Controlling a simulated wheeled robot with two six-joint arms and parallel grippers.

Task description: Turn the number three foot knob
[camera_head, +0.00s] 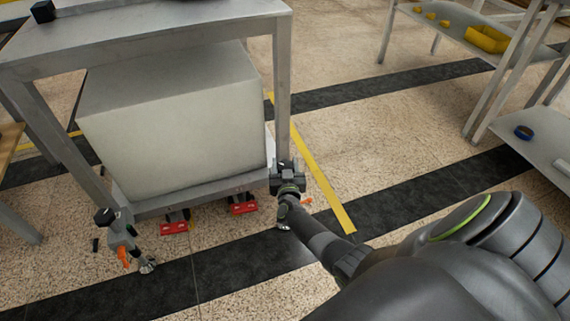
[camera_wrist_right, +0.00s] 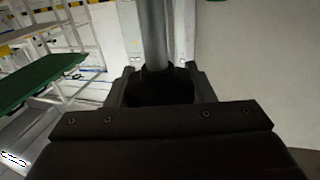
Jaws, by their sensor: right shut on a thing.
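A grey metal stand (camera_head: 170,40) has legs with feet near the floor. My right gripper (camera_head: 286,172) is low at the foot of its front right leg (camera_head: 282,90). In the right wrist view the gripper (camera_wrist_right: 160,78) is shut on a dark round foot knob (camera_wrist_right: 162,92), with a jaw on each side. A grey post (camera_wrist_right: 153,35) rises above the knob. The front left foot has a black knob (camera_head: 104,217) and an orange tab (camera_head: 123,256). I cannot read any number on the feet. My left gripper is out of view.
A large pale box (camera_head: 175,125) fills the space under the stand's top. Red blocks (camera_head: 243,204) sit at its lower front edge. A shelf with yellow bins (camera_head: 487,38) stands at the upper right. Open floor (camera_head: 400,150) lies right of the stand.

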